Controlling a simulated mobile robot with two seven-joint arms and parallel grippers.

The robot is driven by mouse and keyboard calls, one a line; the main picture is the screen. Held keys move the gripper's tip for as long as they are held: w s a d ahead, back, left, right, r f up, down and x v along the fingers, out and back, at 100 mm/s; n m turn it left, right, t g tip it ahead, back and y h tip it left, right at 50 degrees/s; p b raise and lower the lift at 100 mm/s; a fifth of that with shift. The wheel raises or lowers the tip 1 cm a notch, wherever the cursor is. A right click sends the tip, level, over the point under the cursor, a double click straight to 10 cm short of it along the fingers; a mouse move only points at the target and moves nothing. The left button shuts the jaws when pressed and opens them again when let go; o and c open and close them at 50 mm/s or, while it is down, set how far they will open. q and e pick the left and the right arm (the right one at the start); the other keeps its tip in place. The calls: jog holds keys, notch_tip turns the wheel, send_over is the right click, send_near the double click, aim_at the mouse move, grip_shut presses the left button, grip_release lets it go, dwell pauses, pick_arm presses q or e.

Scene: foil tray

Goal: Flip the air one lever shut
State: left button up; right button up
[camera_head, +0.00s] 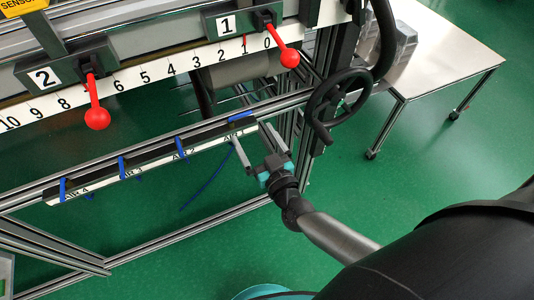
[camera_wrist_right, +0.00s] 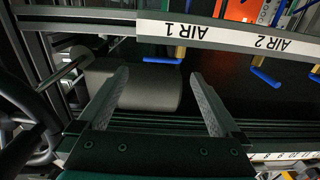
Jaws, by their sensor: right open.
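The air one lever is a blue handle (camera_wrist_right: 162,60) on a brass valve below the AIR 1 label (camera_wrist_right: 187,32) in the right wrist view. It lies roughly along the labelled rail. In the head view its blue handle (camera_head: 241,116) shows at the right end of the valve rail. My right gripper (camera_head: 254,139) is open and empty, just in front of that rail end. In the right wrist view the lever appears between and beyond the two fingertips of the gripper (camera_wrist_right: 160,76), apart from them. My left gripper is not in view.
More blue levers, such as the AIR 2 lever (camera_wrist_right: 265,76), sit along the rail. A black handwheel (camera_head: 339,102) is right of the gripper. A table (camera_head: 450,55) stands at the back right.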

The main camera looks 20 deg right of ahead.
jog(key=s, duration=0.6)
jog(key=shift+s+d, duration=0.2)
jog(key=shift+s, duration=0.15)
